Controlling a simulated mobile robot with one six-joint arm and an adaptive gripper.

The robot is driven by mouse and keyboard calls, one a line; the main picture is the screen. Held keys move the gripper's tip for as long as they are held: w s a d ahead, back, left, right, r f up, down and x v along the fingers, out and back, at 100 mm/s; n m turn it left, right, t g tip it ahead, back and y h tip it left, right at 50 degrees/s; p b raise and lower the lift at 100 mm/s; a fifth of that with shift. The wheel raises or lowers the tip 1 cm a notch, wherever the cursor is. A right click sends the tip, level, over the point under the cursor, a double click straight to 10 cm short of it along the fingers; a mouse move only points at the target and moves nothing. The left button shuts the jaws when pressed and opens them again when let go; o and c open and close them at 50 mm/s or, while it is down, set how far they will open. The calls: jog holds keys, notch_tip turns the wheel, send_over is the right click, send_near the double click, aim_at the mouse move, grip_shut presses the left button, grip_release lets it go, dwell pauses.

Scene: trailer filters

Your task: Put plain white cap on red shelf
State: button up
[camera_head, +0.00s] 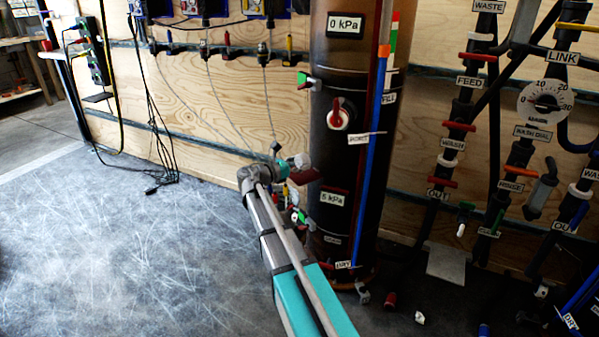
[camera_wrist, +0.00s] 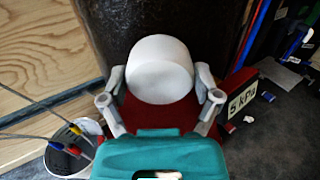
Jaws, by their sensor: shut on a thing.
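The plain white cap (camera_wrist: 160,68) is held between the two grey fingers of my gripper (camera_wrist: 160,82) in the wrist view. The red shelf (camera_wrist: 150,114) shows directly below and around the cap. Whether the cap touches the shelf is hard to tell. In the head view, my gripper (camera_head: 288,165) is at the left side of the dark column, with the cap (camera_head: 302,160) just above the red shelf (camera_head: 305,176). The cap's underside is hidden.
The dark column (camera_head: 345,210) with a red-handled valve (camera_head: 340,115) stands right behind the shelf. A white bucket (camera_wrist: 66,160) with cables is at the lower left in the wrist view. Small loose parts (camera_head: 390,300) lie on the floor at right. Open floor (camera_head: 130,255) is at left.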

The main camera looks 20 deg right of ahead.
jog(key=shift+a+f+b, duration=0.1)
jog(key=shift+f+b, duration=0.3)
jog(key=shift+f, duration=0.25)
jog(key=shift+f, duration=0.1)
jog(key=o, duration=1.1)
jog(key=a, duration=0.4)
jog(key=s+a, duration=0.1)
jog(key=a, duration=0.6)
jog(key=shift+s+a, duration=0.35)
jog(key=shift+a, duration=0.05)
